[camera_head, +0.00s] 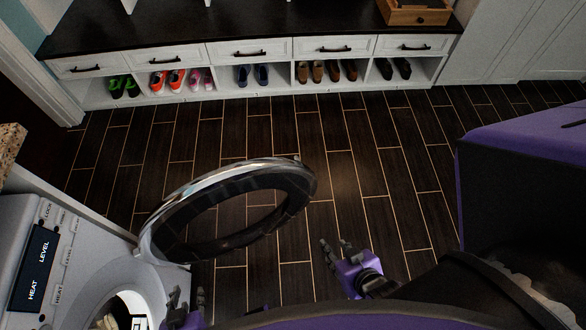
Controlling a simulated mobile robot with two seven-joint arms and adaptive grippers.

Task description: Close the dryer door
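The dryer door (291,172) is a round ring with a silver rim and dark glass. It stands swung open, out over the floor to the right of the white dryer (75,295). The dryer's round opening (122,306) shows at the lower left, with some light-coloured contents inside. My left gripper (186,292) is at the bottom edge, just right of the opening and below the door; its fingers are apart and it is mostly cut off. My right gripper (336,246) is right of and below the door, apart from it, with its fingers spread and empty.
A white bench (230,50) with drawers and cubbies of several shoes runs along the back. A wooden box (418,14) sits on its dark top. The dark plank floor (390,190) between bench and door is clear.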

